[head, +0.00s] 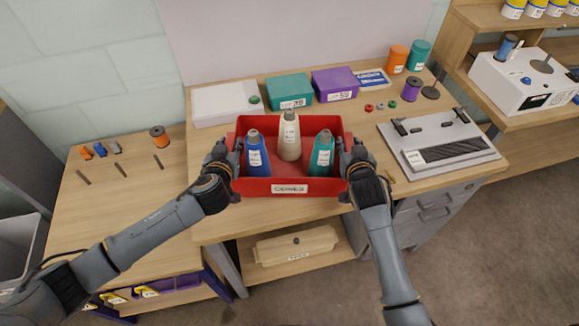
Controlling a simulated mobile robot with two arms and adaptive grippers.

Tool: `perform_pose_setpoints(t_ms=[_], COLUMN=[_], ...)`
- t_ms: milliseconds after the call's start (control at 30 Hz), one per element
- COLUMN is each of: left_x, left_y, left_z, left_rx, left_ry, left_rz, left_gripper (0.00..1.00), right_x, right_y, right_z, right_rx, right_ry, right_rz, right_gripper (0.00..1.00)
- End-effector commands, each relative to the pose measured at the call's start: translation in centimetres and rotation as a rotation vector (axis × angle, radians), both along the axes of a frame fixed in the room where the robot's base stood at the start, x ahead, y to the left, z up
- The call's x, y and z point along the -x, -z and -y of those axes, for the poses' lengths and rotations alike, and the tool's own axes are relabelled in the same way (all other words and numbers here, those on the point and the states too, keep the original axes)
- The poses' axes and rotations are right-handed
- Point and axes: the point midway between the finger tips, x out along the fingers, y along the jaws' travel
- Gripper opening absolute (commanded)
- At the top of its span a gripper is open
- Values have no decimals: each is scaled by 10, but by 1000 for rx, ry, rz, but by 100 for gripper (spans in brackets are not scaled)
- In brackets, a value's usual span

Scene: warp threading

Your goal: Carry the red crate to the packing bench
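The red crate (290,188) is in the middle of the head view, over the front part of a wooden bench. I cannot tell whether the crate touches the bench top. No label in view names a packing bench.
The wooden bench (215,215) carries teal (287,86) and purple (333,80) boxes, a white box (215,103) and a grey device (440,145). A lower table (100,215) adjoins at left, mostly clear. A shelf with a white machine (525,80) stands at right. Open floor shows lower right.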

Motion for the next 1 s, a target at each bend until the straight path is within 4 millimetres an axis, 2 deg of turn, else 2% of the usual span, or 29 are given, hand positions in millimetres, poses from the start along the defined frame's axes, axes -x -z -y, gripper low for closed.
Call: perform_pose_setpoints(t_ms=[333,467,567,1000], left_x=[0,6,19,94], left_y=[-1,-3,-7,-39], left_z=[0,0,0,0], left_rx=[1,1,2,2], left_ry=[-1,-2,0,-1], left_rz=[0,-1,-2,-2], left_gripper=[47,47,47,47], right_x=[0,0,0,0], right_y=[-1,-1,-1,-1], right_z=[0,0,0,0], right_rx=[-1,-1,-1,-1], right_ry=[0,0,0,0], right_rz=[0,0,0,0], right_gripper=[47,47,47,47])
